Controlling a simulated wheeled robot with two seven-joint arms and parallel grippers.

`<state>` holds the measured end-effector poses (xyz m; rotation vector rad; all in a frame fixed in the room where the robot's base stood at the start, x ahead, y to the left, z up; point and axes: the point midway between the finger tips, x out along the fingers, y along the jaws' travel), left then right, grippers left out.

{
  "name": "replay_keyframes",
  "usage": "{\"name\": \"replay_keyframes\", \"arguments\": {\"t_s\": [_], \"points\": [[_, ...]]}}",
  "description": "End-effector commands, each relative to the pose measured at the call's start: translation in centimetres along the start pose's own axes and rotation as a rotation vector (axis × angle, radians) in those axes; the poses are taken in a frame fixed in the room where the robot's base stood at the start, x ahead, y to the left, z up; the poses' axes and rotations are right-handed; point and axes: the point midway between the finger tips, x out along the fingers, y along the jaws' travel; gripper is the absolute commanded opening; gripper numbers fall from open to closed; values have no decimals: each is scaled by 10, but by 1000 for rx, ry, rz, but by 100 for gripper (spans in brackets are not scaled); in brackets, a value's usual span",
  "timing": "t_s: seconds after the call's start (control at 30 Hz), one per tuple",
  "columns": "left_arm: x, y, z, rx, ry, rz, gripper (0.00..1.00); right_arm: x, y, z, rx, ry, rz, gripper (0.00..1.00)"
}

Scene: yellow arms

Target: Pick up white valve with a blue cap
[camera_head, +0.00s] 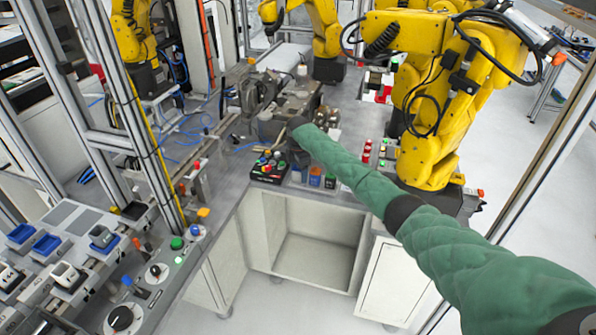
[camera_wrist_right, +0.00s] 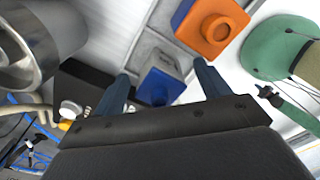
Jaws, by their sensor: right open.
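A white block-like valve with a blue cap (camera_wrist_right: 157,87) shows in the right wrist view, between and beyond the fingers of my right gripper (camera_wrist_right: 161,73). The fingers are spread, with nothing held. I cannot tell how far the valve is from the fingertips. In the head view, the valve seems to be the small pale piece (camera_head: 297,174) near the counter's front edge, below my right wrist. My right arm reaches in from the right in a green sleeve, and its gripper is hard to make out there. My left gripper is not in view.
A blue valve with an orange cap (camera_wrist_right: 213,31) stands close beside the white one. A black button box (camera_head: 268,168) is to the left on the counter. Several red pieces (camera_head: 367,151) and a yellow robot arm (camera_head: 425,160) stand to the right. An open cabinet (camera_head: 310,240) is below.

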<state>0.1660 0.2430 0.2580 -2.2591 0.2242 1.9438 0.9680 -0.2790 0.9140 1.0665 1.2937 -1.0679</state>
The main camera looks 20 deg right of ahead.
Motion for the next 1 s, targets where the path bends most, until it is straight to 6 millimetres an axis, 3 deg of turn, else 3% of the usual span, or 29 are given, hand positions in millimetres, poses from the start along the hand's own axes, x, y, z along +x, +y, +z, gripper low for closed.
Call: {"name": "replay_keyframes", "arguments": {"t_s": [0.3, 0.57, 0.93, 1.0], "points": [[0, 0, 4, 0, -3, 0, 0, 4, 0, 0, 0, 0, 1, 75], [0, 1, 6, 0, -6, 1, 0, 4, 0, 0, 0, 0, 1, 27], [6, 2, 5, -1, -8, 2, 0, -3, 0, 0, 0, 0, 1, 26], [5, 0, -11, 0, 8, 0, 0, -12, 1, 0, 0, 0, 4, 26]]}}
